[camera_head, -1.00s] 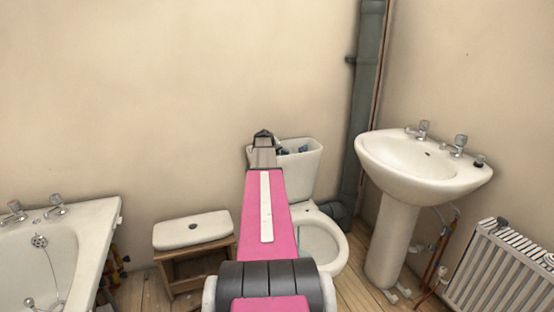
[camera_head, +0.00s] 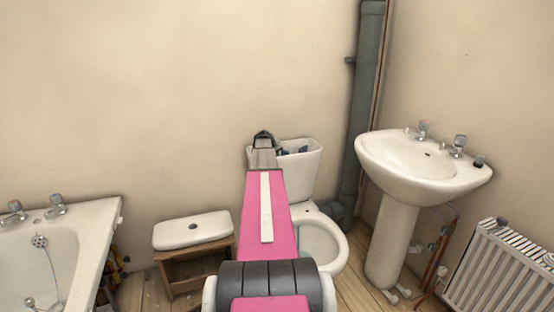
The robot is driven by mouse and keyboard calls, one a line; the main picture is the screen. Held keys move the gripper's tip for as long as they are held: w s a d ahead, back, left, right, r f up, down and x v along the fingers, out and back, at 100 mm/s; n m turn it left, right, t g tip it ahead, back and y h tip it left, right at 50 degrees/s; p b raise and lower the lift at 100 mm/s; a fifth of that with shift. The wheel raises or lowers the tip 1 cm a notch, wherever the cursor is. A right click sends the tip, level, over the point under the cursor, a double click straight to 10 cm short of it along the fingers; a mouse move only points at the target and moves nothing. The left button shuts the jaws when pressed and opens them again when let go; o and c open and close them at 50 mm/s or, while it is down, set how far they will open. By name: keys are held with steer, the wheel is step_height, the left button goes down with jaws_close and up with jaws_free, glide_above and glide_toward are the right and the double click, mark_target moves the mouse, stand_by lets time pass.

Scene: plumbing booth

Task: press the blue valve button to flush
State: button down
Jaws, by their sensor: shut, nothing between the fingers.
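The toilet cistern (camera_head: 304,165) stands against the back wall with its top open. Small dark blue parts (camera_head: 303,150) show inside it. I cannot tell which of them is the valve button, as my arm hides the cistern's left part. My gripper (camera_head: 263,135) is over the cistern's left side in the picture, shut with nothing in it. I cannot tell whether its tip touches anything. The toilet bowl (camera_head: 322,245) is below, partly behind my pink arm.
The cistern lid (camera_head: 193,230) lies on a wooden stool (camera_head: 187,270) left of the toilet. A bathtub (camera_head: 85,225) is at far left. A grey soil pipe (camera_head: 365,110), pedestal basin (camera_head: 425,180) and radiator (camera_head: 500,275) stand to the right.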

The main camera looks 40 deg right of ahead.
steer(key=shift+w+d+f, duration=0.2)
steer(key=shift+w+f, duration=0.35)
steer(key=shift+f, duration=0.3)
steer(key=shift+w+d+r, duration=0.1)
steer(key=shift+w+r, duration=0.25)
steer(key=shift+r, duration=0.15)
stand_by(0.3)
steer(key=shift+s+r, duration=0.2)
steer(key=shift+r, duration=2.35)
steer(key=shift+s, duration=0.2)
steer(key=shift+a, duration=0.25)
